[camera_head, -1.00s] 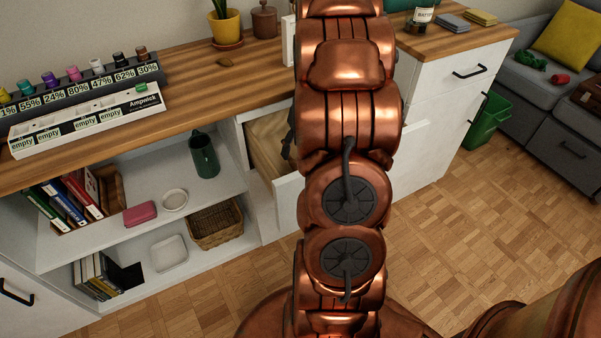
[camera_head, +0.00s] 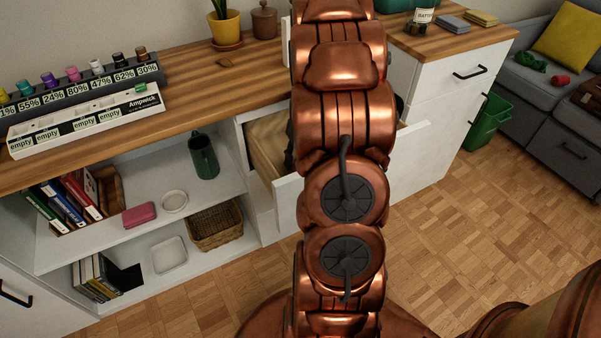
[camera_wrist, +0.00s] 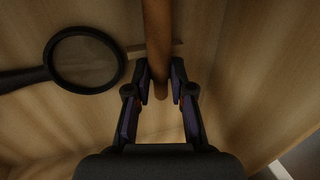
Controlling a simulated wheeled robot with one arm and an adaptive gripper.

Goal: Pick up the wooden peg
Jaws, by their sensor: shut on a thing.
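The wooden peg (camera_wrist: 158,40) is a brown round rod in the wrist view, running from the top edge down between my fingers. My gripper (camera_wrist: 160,82) is shut on it near its lower end, with one dark finger on each side. They are inside the open wooden drawer (camera_head: 264,143). In the head view my arm hides the peg and most of the gripper.
A black magnifying glass (camera_wrist: 86,58) lies in the drawer left of the peg. A thin wooden strip (camera_wrist: 136,50) shows behind the peg. The drawer walls are close around my gripper. The worktop (camera_head: 190,98) is above, with a battery rack (camera_head: 88,118).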

